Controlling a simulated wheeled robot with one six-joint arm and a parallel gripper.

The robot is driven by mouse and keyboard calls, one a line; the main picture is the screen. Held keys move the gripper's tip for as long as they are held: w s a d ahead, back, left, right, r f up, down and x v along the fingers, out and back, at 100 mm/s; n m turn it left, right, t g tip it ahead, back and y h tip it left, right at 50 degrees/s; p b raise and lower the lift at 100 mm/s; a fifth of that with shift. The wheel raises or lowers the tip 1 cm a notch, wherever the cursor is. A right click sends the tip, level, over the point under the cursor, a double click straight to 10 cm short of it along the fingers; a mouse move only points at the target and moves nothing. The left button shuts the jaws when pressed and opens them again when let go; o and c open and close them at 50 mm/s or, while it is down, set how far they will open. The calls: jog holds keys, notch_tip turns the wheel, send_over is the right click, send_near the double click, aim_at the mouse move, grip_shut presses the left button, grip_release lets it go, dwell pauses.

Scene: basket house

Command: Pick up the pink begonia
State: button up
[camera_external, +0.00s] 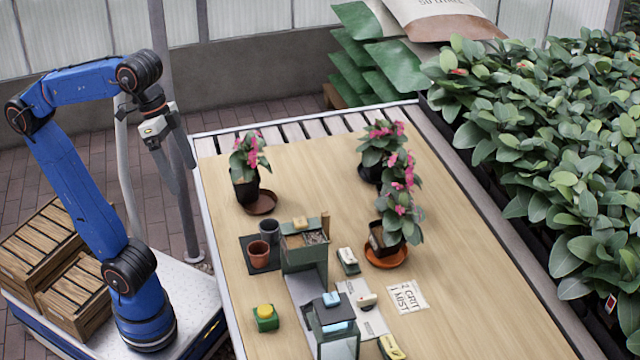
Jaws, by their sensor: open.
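Several potted plants with pink flowers stand on the wooden table (310,150). One plant (248,155) is at the left in a black pot, beside a brown saucer (261,203). Another plant (378,148) is at the back right in a dark pot. A third plant (403,205) is in front of it, its pot tilted on an orange saucer (388,259). I cannot tell which one is the begonia. My gripper (182,178) is open and empty, pointing down, left of the table's edge and left of the nearest plant in the picture.
A green station (305,252), a second green device (333,325), small pots (259,254) and a yellow-topped button box (265,318) occupy the front of the table. A note (408,297) lies right of them. Dense foliage (550,130) borders the right side. The table's middle back is clear.

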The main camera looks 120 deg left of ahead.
jog(key=w+a+r+n, duration=0.1)
jog(key=w+a+n, duration=0.3)
jog(key=w, duration=0.4)
jog(key=w+a+r+n+h, duration=0.1)
jog(key=w+a+n, duration=0.4)
jog(key=w, duration=0.2)
jog(key=w+a+r+n, duration=0.1)
jog(key=w+a+n, duration=0.3)
jog(key=w, duration=0.4)
jog(key=w+a+f+n+h, duration=0.1)
jog(key=w+a+f+n, duration=0.2)
jog(key=w+a+n, duration=0.5)
jog(key=w+a+f+n+h, duration=0.1)
jog(key=w+a+f+n, duration=0.3)
jog(key=a, duration=0.7)
jog(key=m, duration=0.1)
send_near(386, 233)
jog(key=shift+g, duration=0.4)
jog(key=x, duration=0.4)
jog(key=shift+w+d, duration=0.35)
jog(key=shift+a+x, duration=0.15)
jog(key=shift+x, duration=1.2)
jog(key=shift+a+x, duration=0.2)
jog(key=shift+x, duration=1.15)
jog(key=shift+c, duration=0.2)
